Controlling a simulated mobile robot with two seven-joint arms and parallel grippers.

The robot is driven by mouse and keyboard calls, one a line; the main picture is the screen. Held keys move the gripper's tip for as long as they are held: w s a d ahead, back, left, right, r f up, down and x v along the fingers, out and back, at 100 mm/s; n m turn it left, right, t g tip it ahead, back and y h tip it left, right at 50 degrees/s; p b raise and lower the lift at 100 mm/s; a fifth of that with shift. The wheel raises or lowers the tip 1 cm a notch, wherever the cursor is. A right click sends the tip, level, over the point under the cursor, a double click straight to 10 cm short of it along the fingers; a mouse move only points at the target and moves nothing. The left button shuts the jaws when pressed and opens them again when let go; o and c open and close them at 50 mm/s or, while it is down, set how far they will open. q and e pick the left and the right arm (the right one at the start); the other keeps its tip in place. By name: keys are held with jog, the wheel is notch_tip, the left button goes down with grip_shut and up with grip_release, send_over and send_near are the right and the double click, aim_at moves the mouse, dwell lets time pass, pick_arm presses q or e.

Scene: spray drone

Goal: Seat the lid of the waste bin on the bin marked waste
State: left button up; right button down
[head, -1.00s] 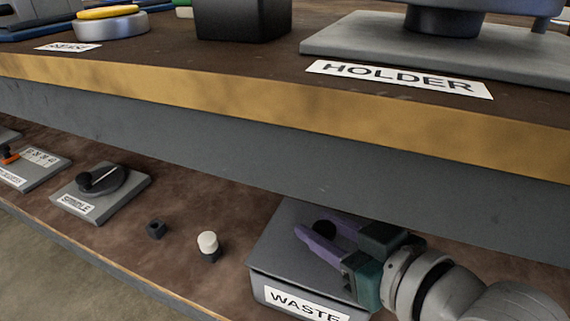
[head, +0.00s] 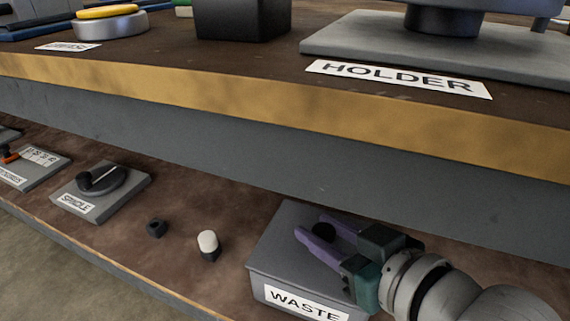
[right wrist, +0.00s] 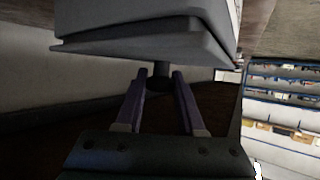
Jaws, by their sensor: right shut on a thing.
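The waste bin (head: 258,287) is a grey box with a WASTE label, on the lower shelf at the bottom right of the head view. Its flat grey lid (head: 283,228) lies over the bin's top, nearly lined up with it. Whether the lid rests fully on the rim I cannot tell. My right gripper (head: 310,226), with purple fingers, is shut on the lid's black knob (head: 323,232). In the right wrist view the knob (right wrist: 160,76) is between the fingertips, with the lid (right wrist: 140,48) and bin (right wrist: 140,15) beyond. My left gripper is out of view.
A white-topped cylinder (head: 208,244) and a small black block (head: 156,228) stand left of the bin. A SPINDLE plate (head: 112,200) lies further left. The upper bench's edge (head: 270,110) overhangs behind the bin, with a HOLDER plate (head: 345,44) on top.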

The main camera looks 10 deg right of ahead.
jog(key=shift+f, duration=0.2)
dwell(0.6)
jog(key=shift+c, duration=2.2)
grip_release()
jog(key=p+v, duration=0.4)
jog(key=v, duration=0.5)
jog(key=shift+p, duration=0.3)
jog(key=shift+s+d+r, duration=0.15)
jog(key=shift+s+r, duration=0.05)
jog(key=shift+s, duration=0.2)
